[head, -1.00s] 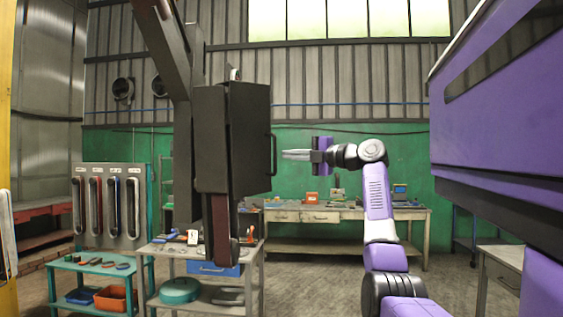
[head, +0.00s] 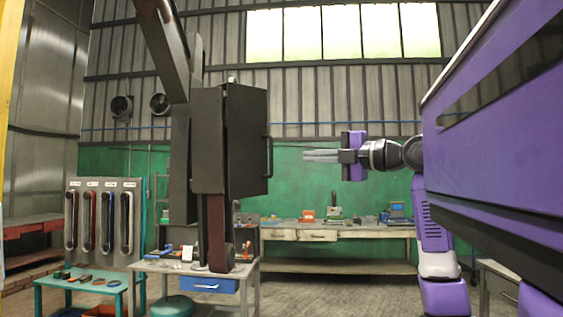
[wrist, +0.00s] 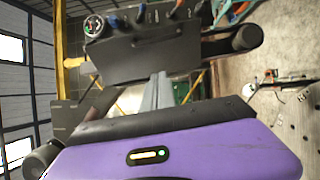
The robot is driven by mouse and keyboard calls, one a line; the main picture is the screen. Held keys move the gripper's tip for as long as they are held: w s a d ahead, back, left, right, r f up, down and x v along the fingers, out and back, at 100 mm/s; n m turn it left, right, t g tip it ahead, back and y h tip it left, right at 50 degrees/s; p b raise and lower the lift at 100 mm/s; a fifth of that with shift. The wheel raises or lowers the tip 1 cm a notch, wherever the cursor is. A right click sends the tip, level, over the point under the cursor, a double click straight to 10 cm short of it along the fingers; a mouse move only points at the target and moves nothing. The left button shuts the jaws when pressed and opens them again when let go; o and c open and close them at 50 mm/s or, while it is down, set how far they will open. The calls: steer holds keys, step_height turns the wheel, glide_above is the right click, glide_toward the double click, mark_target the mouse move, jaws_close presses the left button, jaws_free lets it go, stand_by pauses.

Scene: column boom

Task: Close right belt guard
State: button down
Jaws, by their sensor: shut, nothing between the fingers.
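The right belt guard appears to be the dark box-shaped cover (head: 247,140) on the belt grinder that hangs on the boom. A thin dark handle (head: 270,157) stands on its right edge. I cannot tell from this side how far the guard is open. A brown belt (head: 216,232) shows below the cover. My gripper (head: 305,156) is level with the handle, to its right, pointing left. It is shut and empty, with a clear gap to the handle in the picture. In the wrist view the shut fingers (wrist: 158,90) point toward a dark machine body.
A control panel with knobs (wrist: 135,25) shows in the wrist view. A workbench (head: 345,233) stands along the green wall. A grey table with a blue drawer (head: 210,285) is below the grinder. A rack of spare belts (head: 103,220) stands at the left.

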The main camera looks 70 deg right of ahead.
steer(key=p, duration=0.3)
glide_toward(272, 156)
steer(key=w+a, duration=0.3)
steer(key=w, duration=0.2)
steer(key=shift+w+d+r+p, duration=0.1)
steer(key=shift+w+d+p, duration=0.2)
steer(key=shift+d, duration=0.35)
steer(key=shift+w+d+f+p, duration=0.1)
steer(key=shift+w+d+p, duration=0.2)
steer(key=shift+d, duration=0.35)
steer(key=shift+w+d+r+p, duration=0.1)
steer(key=shift+w+d+p, duration=0.2)
steer(key=shift+d, duration=0.35)
steer(key=shift+w+d+r, duration=0.15)
steer(key=shift+w+d, duration=0.3)
steer(key=shift+d, duration=0.2)
steer(key=shift+w+d+r+p, duration=0.1)
steer(key=shift+w+d+p, duration=0.45)
steer(key=shift+w+d, duration=0.5)
steer(key=shift+w+d+r+p, duration=0.1)
steer(key=shift+w+d+p, duration=0.6)
steer(key=shift+w, duration=0.55)
steer(key=shift+w+d+r+p, duration=0.1)
steer(key=shift+w+d+p, duration=0.3)
steer(key=shift+w+d, duration=0.7)
steer(key=shift+w+a, duration=0.15)
steer(key=shift+w, duration=0.05)
